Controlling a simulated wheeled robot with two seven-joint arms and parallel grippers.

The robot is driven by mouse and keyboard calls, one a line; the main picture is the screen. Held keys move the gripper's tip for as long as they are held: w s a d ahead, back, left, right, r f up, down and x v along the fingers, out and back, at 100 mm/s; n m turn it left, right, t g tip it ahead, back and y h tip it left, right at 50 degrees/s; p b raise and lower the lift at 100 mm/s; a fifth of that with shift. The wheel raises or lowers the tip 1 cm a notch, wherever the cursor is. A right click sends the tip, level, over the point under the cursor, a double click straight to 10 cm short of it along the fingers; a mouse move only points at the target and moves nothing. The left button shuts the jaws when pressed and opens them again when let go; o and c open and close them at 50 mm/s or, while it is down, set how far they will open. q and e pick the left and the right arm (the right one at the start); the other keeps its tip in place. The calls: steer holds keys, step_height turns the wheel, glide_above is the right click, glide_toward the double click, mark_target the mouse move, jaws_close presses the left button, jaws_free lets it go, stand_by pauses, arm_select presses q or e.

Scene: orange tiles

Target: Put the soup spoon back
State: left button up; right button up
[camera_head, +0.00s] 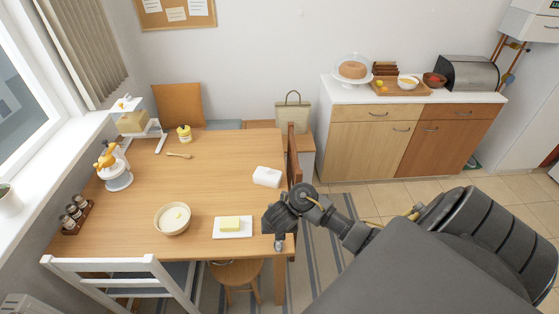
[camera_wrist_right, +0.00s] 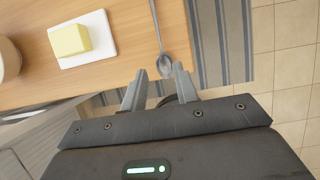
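A metal soup spoon (camera_wrist_right: 166,62) lies on the wooden table (camera_wrist_right: 125,60) near the table's edge, in the right wrist view. Its bowl points toward my right gripper (camera_wrist_right: 160,72) and its handle runs up out of the picture. The gripper is open, its fingertips just short of the spoon bowl, with nothing held between them. In the head view my right gripper (camera_head: 279,243) is over the table's front right corner, and the spoon is hidden behind it. My left gripper is not in view.
A white plate with butter (camera_head: 232,228), a cream bowl (camera_head: 172,219) and a white block-shaped dish (camera_head: 267,176) stand nearby. A wooden spoon (camera_head: 180,155) lies farther back. A chair (camera_head: 291,150) is at the right edge. The table's middle is clear.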

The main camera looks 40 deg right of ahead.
steer(key=shift+s+a+r, duration=0.15)
steer(key=shift+s+r, duration=0.05)
steer(key=shift+r, duration=0.3)
steer(key=s+a+f+m+g+y, duration=0.25)
steer(key=s+a+f+m, duration=0.25)
steer(key=s+f+m, duration=0.5)
steer(key=s+a+f+m+g+y, duration=0.1)
steer(key=s+a+f+m+y, duration=0.35)
steer(key=f, duration=0.95)
steer(key=s+d+f+m+h, duration=0.1)
steer(key=s+f+m, duration=0.4)
steer(key=s, duration=0.6)
steer(key=s+d+f+m+h, duration=0.2)
steer(key=s+f+m, duration=0.4)
steer(key=s, duration=0.6)
steer(key=shift+s+m+t+h, duration=0.2)
steer(key=shift+m+t+h, duration=0.15)
steer(key=shift+h, duration=0.25)
